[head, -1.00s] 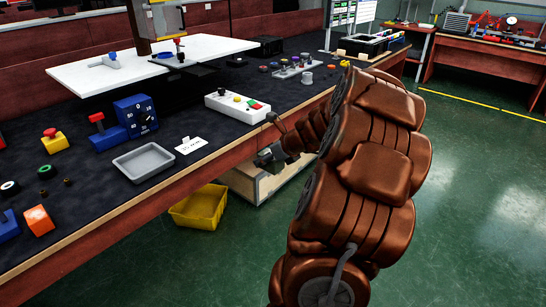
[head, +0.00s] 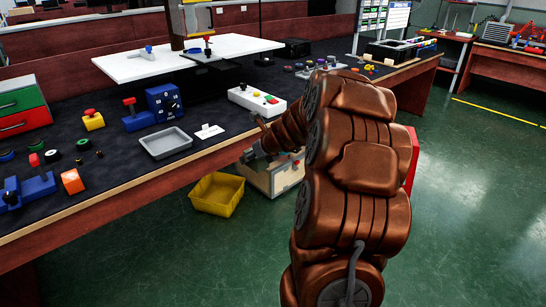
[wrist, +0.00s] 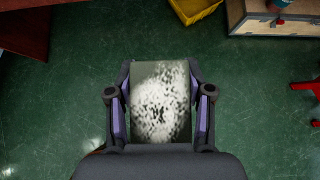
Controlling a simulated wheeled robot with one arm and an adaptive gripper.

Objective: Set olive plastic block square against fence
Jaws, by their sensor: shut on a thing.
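In the wrist view my gripper (wrist: 159,80) has its two fingers closed on the left and right sides of an olive-grey block (wrist: 143,71). The block's face has a bright, speckled white glare over much of it. Green floor lies beneath it. In the head view my gripper (head: 252,154) is small and dark, just off the bench's front edge, above the yellow bin. The block cannot be made out there. I cannot pick out a fence with certainty in either view.
The dark-topped bench (head: 110,185) carries a grey tray (head: 166,143), a white button box (head: 257,101), a blue dial box (head: 164,101) and a raised white board (head: 130,67). Below stand a yellow bin (head: 217,194) and a wooden crate (head: 286,178).

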